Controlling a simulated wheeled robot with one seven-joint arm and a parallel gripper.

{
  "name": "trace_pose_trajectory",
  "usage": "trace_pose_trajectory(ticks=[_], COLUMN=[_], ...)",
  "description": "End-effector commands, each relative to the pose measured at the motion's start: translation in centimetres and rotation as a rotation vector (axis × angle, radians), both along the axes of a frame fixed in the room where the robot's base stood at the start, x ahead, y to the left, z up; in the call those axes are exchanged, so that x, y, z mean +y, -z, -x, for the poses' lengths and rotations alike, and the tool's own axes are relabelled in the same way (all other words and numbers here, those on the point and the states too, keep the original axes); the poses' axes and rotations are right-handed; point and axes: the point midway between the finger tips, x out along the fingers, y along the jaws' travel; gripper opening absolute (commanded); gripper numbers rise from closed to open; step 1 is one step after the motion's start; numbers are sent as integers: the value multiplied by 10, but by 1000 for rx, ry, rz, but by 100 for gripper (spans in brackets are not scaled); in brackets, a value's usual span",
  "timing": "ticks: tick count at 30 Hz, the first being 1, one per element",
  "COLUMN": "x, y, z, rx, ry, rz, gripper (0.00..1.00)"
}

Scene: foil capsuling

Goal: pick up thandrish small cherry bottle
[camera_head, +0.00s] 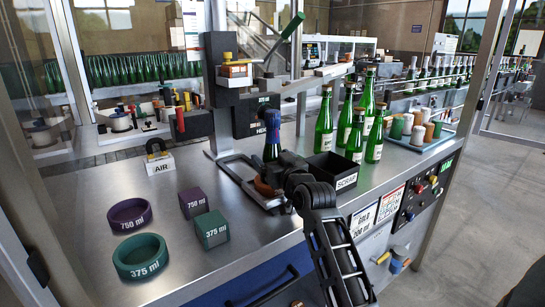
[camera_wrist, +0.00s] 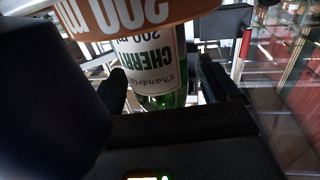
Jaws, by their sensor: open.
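The small Thandrish cherry bottle (camera_head: 271,151) is green with a dark blue top and stands upright at the capsuling machine's base. In the wrist view its white cherry label (camera_wrist: 150,62) appears upside down. My gripper (camera_head: 284,182) is low beside the bottle in the head view. In the wrist view my open gripper (camera_wrist: 163,92) has one dark finger on each side of the bottle, with the right finger apart from it. An orange-brown 200 ml ring (camera_head: 266,188) surrounds the bottle's foot and crosses the top of the wrist view (camera_wrist: 130,15). The bottle's lower part is partly hidden in the head view.
The capsuling machine (camera_head: 262,118) rises behind the bottle. A black scrap bin (camera_head: 331,171) and several green bottles (camera_head: 374,140) stand close to the right. Purple and teal rings (camera_head: 140,256) and blocks lie at the left, with bare steel counter around them.

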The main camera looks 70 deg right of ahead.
Motion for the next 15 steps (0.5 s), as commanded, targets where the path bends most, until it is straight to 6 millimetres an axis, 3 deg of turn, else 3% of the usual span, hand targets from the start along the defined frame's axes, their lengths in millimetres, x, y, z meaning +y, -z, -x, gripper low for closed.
trace_pose_trajectory(ticks=[8, 15], x=[-2, -2], y=[0, 0], z=[-2, -2], rx=[-1, -1], ry=[0, 0], rz=[1, 1], gripper=[88, 65])
